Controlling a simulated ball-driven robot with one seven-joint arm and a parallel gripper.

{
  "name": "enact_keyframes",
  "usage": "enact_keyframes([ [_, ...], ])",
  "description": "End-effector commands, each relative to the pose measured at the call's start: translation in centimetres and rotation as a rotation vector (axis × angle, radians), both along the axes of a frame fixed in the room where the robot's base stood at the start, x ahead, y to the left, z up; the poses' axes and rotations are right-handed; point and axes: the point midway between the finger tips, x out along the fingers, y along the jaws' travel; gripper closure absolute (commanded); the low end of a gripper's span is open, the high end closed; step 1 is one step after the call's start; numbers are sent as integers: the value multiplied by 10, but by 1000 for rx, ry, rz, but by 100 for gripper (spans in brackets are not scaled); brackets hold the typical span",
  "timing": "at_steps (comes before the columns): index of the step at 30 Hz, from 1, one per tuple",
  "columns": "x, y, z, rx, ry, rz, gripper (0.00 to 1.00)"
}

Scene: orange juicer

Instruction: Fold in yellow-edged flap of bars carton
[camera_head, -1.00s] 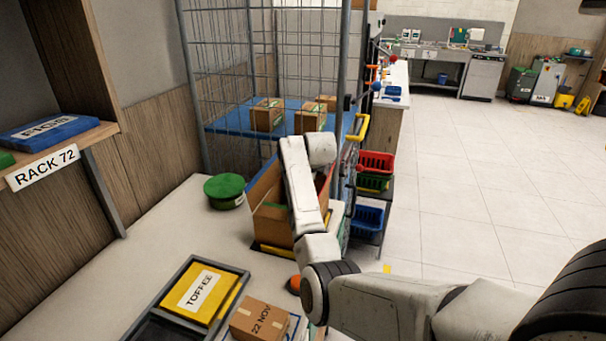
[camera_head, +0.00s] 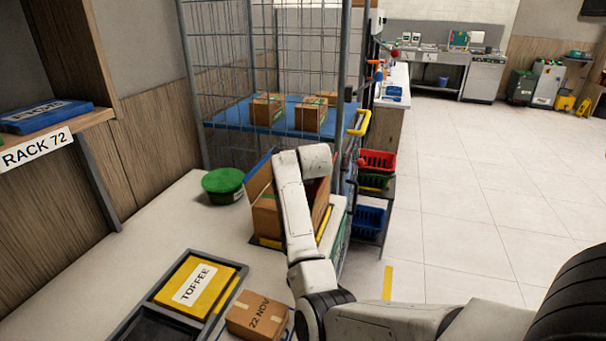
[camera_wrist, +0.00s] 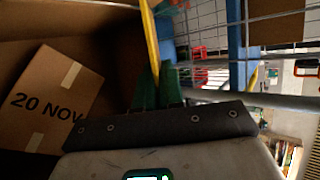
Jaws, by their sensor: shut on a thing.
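The open bars carton (camera_head: 266,218) stands on the pale table in the head view, partly hidden behind my arm. A yellow edge (camera_head: 325,224) shows at its right side. In the wrist view the yellow-edged flap (camera_wrist: 151,38) rises as a thin strip between the carton's dark inside and the cage. The green fingers of my gripper (camera_wrist: 157,86) are shut on the flap's lower visible part. In the head view the gripper is hidden behind my wrist. A box marked 20 NOV (camera_wrist: 50,95) lies inside the carton.
A green-lidded tub (camera_head: 223,183) stands left of the carton. A tray (camera_head: 150,325) with a yellow TOFFEE box (camera_head: 194,284) and a 22 NOV box (camera_head: 257,317) are in front. A wire cage (camera_head: 262,60) stands behind; baskets (camera_head: 377,160) are at right.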

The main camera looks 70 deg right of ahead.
Motion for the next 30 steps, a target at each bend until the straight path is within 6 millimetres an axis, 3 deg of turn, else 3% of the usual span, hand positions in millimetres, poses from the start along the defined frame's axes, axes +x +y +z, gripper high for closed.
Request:
enact_keyframes([
  [7,0,0,-1,2,2,1,100],
  [8,0,0,-1,2,2,1,91],
  [14,0,0,0,3,1,1,72],
  [23,0,0,2,2,1,0,71],
  [30,0,1,34,0,-2,-1,71],
])
